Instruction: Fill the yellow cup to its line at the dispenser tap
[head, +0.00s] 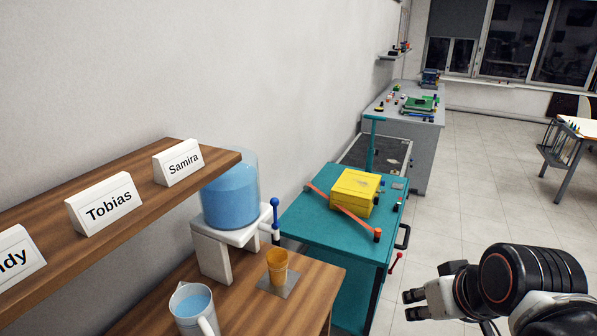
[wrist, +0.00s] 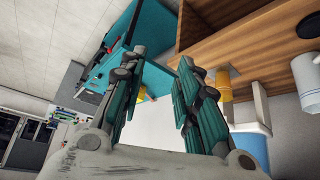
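The yellow cup (head: 277,268) stands upright on a grey square plate (head: 284,285) on the wooden counter; its line and contents cannot be made out. The dispenser (head: 231,197) holds blue liquid on a white stand, its tap (head: 275,220) with a blue lever just above the cup. My gripper (head: 410,304) is at the lower right, well away from the cup. In the wrist view my gripper (wrist: 158,68) has its fingers apart with nothing held between them. The yellow cup (wrist: 222,84) shows there beyond the right finger.
A white pitcher (head: 194,310) with blue liquid stands at the counter's near side. A wooden shelf (head: 140,205) with name cards overhangs at left. A teal cart (head: 310,218) carrying a yellow box (head: 355,188) and an orange bar stands behind the counter. Floor at right is open.

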